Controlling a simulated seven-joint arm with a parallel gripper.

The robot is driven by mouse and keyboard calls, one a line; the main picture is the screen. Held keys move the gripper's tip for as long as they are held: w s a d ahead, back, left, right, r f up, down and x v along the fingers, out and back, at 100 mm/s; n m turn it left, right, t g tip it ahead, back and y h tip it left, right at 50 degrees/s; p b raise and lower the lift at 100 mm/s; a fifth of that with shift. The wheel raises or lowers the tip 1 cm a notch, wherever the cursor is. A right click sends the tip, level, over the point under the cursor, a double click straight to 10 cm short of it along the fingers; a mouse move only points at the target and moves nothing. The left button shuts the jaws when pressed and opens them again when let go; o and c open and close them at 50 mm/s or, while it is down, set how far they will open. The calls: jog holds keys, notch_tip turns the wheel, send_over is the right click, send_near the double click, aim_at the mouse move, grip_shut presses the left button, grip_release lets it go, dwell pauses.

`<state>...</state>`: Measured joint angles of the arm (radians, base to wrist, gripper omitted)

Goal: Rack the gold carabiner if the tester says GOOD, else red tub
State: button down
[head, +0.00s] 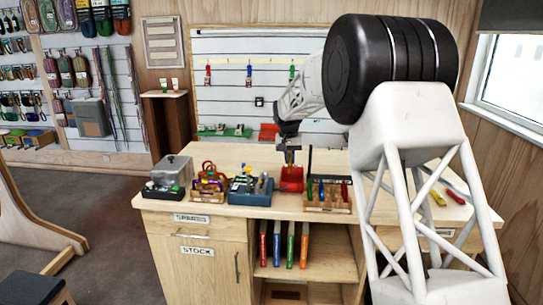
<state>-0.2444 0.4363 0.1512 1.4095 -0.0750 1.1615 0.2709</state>
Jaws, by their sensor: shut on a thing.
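My gripper (290,158) points down just above the red tub (291,180) on the bench. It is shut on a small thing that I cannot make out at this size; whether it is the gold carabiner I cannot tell. A blue box (249,194) with upright metal parts stands left of the tub and may be the tester. No GOOD reading is legible.
A grey metal box (173,169) and a dark unit with green parts (162,190) stand at the bench's left. A wooden tray of coloured gear (210,186) and a wooden holder (328,205) flank the blue box and tub. My arm covers much of the bench's right side.

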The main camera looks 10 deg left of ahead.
jog(key=s+d+f, duration=0.1)
jog(key=d+f, duration=0.2)
jog(key=d, duration=1.4)
jog(key=shift+d+y, duration=0.15)
jog(key=shift+y, duration=0.25)
jog(key=shift+f, duration=0.15)
jog(key=shift+f, duration=1.9)
jog(key=shift+f, duration=0.25)
jog(key=shift+f, duration=0.45)
jog(key=shift+f, duration=0.2)
jog(key=shift+f, duration=0.95)
jog(key=shift+f, duration=0.65)
jog(key=c, duration=1.1)
grip_release()
